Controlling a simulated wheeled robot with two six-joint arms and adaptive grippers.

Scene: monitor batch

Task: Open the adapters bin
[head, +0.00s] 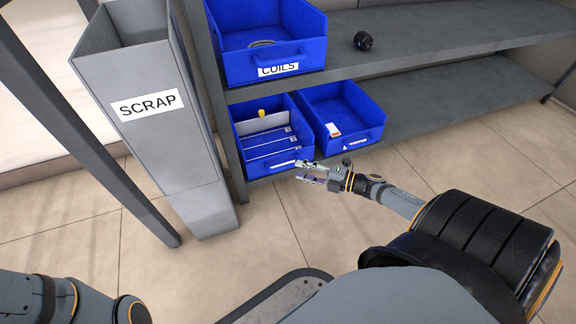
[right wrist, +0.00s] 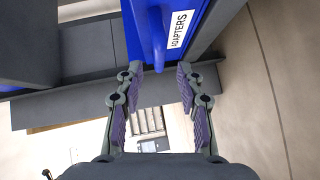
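The adapters bin is a blue open-topped bin (head: 243,139) on the lower shelf, the left of two there. Its front and white ADAPTERS label (right wrist: 179,29) show in the right wrist view, with a blue handle (right wrist: 158,40) standing out from the front. My right gripper (head: 299,173) is just in front of this bin, covering part of its front. In the right wrist view its two fingers (right wrist: 168,80) are spread apart and empty, with the handle ahead between them; contact cannot be told. Only part of my left arm shows at the lower left; its gripper is out of view.
A second blue bin (head: 370,112) stands right beside it on the lower shelf (head: 440,110). The COILS bin (head: 300,53) sits on the shelf above, with a small black part (head: 363,41). A grey SCRAP chute (head: 165,140) stands close on the left.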

